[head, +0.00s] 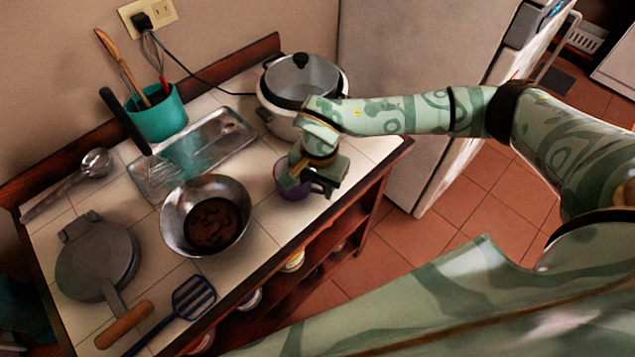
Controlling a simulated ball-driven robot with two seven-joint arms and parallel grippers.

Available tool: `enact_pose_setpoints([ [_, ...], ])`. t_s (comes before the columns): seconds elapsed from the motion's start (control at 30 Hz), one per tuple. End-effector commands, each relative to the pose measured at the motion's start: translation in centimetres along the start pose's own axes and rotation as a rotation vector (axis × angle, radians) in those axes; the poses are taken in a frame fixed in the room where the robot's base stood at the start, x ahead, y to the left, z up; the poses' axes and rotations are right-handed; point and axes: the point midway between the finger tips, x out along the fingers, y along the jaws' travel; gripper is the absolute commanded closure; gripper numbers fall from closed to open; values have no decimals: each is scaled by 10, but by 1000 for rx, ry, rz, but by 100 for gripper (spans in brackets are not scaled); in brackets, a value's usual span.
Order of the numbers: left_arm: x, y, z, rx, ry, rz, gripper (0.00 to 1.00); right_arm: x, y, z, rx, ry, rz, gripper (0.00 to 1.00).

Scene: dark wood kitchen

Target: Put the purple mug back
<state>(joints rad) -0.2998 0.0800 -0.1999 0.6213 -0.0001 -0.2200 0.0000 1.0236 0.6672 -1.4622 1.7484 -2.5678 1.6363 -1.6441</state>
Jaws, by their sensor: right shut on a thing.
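The purple mug (287,186) is at the right end of the tiled counter, in front of the rice cooker. My right gripper (304,188) reaches down over it from the right and is shut on it. The gripper hides much of the mug's upper right side. The mug looks upright. I cannot tell whether its base touches the tiles. My left gripper is not in the picture.
A metal bowl (176,226) with dark contents stands left of the mug. A rice cooker (337,83) stands close behind. A metal tray (243,130), teal utensil pot (172,116), press (88,262) and spatula (193,297) fill the left. A shelf with several items (293,262) lies below.

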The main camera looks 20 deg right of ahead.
Motion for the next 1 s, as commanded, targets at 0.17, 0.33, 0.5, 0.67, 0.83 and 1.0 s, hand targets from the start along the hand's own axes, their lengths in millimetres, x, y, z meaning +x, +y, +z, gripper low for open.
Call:
enact_pose_setpoints([
  [0.17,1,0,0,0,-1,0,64,3,0,0,0,0,0,43],
  [0.33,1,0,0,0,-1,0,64,2,0,0,0,0,0,37],
  [0.5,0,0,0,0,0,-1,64,0,0,0,1,0,0,37],
  [0.67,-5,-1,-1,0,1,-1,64,-24,-1,-1,0,3,-4,37],
  [0.83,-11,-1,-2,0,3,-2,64,-66,-1,-1,0,3,-4,37],
  [1.0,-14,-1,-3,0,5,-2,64,-100,-1,-1,1,3,-3,37],
])
